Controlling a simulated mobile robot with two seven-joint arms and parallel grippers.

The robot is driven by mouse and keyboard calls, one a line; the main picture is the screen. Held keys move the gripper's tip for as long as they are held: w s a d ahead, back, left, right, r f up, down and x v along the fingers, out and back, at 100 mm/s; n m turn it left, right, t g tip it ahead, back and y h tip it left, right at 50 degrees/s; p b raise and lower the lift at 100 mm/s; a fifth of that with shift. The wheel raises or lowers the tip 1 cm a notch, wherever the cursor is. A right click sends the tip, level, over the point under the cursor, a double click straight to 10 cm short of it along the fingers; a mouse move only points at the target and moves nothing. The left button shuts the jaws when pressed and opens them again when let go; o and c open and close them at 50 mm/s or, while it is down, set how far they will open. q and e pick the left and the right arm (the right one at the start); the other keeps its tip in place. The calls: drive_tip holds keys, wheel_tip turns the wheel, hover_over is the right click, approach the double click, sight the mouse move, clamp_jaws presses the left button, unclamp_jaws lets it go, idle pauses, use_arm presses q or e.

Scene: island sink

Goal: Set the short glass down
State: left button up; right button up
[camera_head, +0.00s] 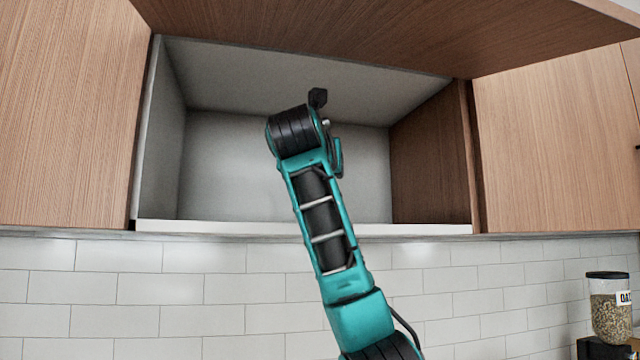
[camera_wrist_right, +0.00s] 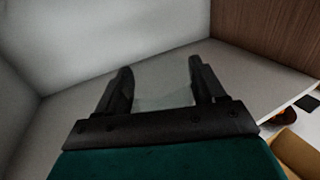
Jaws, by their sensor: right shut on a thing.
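My right gripper (camera_wrist_right: 160,74) shows in the right wrist view with its two dark fingers spaced apart. It is shut on the short glass (camera_wrist_right: 165,94), which is clear and shows only as a faint pale patch between the fingers. The glass's outline and base are hard to make out. Around them are the pale walls and floor of the open cabinet (camera_head: 230,165). In the head view my right arm reaches up into this cabinet, and its links hide the fingers and the glass. My left gripper is in neither view.
The cabinet is otherwise empty, with a white front edge (camera_head: 220,227) and a wooden right side (camera_head: 432,150). A raised wooden door (camera_head: 400,35) hangs overhead. A food dispenser (camera_head: 609,308) stands at the lower right, away from the arm.

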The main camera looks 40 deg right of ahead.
drive_tip(key=x, duration=0.3)
drive_tip(key=shift+d, duration=0.1)
drive_tip(key=shift+f, duration=1.75)
drive_tip(key=o, duration=0.8)
drive_tip(key=shift+f, duration=0.2)
drive_tip(key=o, duration=0.5)
drive_tip(key=shift+c, duration=0.2)
drive_tip(key=shift+r, duration=0.1)
drive_tip(key=shift+r, duration=0.15)
drive_tip(key=b+v, duration=0.1)
drive_tip(key=v, duration=1.1)
drive_tip(key=shift+b, duration=0.35)
